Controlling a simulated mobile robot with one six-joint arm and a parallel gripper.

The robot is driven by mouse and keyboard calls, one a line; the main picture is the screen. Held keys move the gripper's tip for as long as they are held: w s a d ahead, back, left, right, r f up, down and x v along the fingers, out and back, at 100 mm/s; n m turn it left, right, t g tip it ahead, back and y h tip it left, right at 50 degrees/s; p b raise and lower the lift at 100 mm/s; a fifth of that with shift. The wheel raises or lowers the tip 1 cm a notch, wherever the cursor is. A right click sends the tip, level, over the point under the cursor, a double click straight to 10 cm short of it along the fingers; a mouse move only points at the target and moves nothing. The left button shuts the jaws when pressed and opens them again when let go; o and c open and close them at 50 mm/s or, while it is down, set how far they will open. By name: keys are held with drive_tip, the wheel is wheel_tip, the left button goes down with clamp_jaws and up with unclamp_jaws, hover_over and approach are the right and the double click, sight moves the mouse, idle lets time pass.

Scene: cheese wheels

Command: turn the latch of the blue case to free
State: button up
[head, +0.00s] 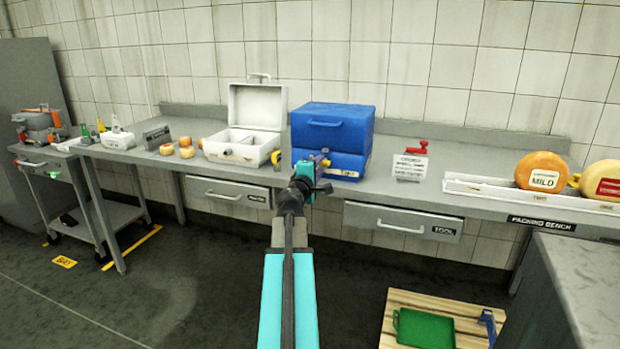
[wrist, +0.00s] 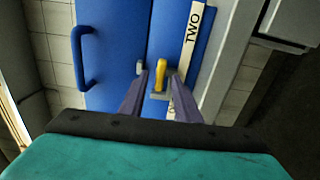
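The blue case (head: 330,130) stands closed on the bench, its handle on the front of the lid. Its yellow latch (wrist: 159,75) sits at the seam between lid and body, its lever lying along the length of my fingers in the wrist view. My gripper (wrist: 158,84) is at the case front with one finger on each side of the latch. The fingers stand apart, with a narrow gap beside the lever; contact is not clear. In the head view my gripper (head: 316,168) partly covers the latch. A white label reading TWO (wrist: 192,38) is beside it.
An open white case (head: 257,110) stands just left of the blue one. A small sign (head: 410,167) and a red object (head: 417,147) stand to the right. Drawers (head: 402,221) are below the bench top.

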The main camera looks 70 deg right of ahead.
drive_tip(key=a+b, duration=0.2)
drive_tip(key=a, duration=0.6)
drive_tip(key=shift+s+a, duration=0.2)
drive_tip(key=shift+s, duration=0.05)
drive_tip(key=a+b, duration=0.1)
drive_tip(key=b, duration=0.3)
drive_tip(key=shift+a+f, duration=0.1)
drive_tip(key=shift+a, duration=0.2)
drive_tip(key=a+b, duration=0.3)
drive_tip(key=b, duration=0.4)
drive_tip(key=shift+s+a, duration=0.1)
idle(0.4)
idle(0.4)
